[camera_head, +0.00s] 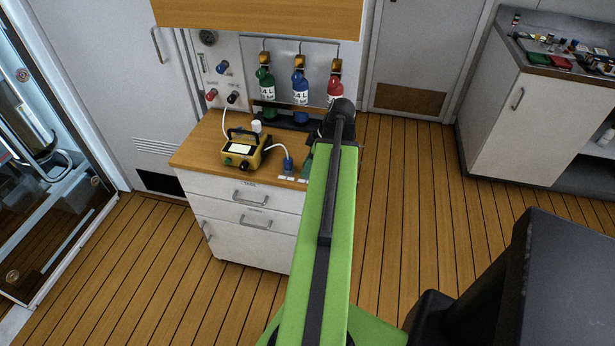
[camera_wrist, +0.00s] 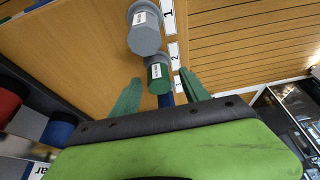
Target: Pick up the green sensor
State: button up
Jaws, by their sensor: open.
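The green sensor (camera_wrist: 159,74) is a short cylinder with a white label, in the wrist view on the wooden counter top beside a tag marked 2. My gripper (camera_wrist: 160,80) is open, its two green fingers spread to either side of the green sensor in the picture. I see no contact, and cannot tell how far the sensor is from the fingers. A grey sensor (camera_wrist: 144,38) stands beside tag 1, and a blue part (camera_wrist: 166,99) shows near tag 3. In the head view my arm hides the gripper; a green bit (camera_head: 306,166) shows beside it.
On the counter (camera_head: 205,140) are a yellow instrument (camera_head: 243,148) and a blue sensor (camera_head: 288,166) on a cable. Green, blue and red gas cylinders (camera_head: 300,92) stand behind, under a wooden overhang (camera_head: 260,14).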

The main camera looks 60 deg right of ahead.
jog(key=shift+f, duration=0.15)
jog(key=shift+c, duration=0.4)
grip_shut()
jog(key=shift+r+p, duration=0.45)
jog(key=shift+p, duration=0.2)
notch_tip(320, 180, up, 4)
jog(key=p, duration=0.3)
jog(key=shift+f+p, duration=0.15)
jog(key=shift+p, duration=0.2)
jog(key=s+d+r+p, duration=0.6)
jog(key=s+d, duration=0.2)
jog(key=shift+d+r, duration=0.2)
jog(key=shift+d, duration=0.05)
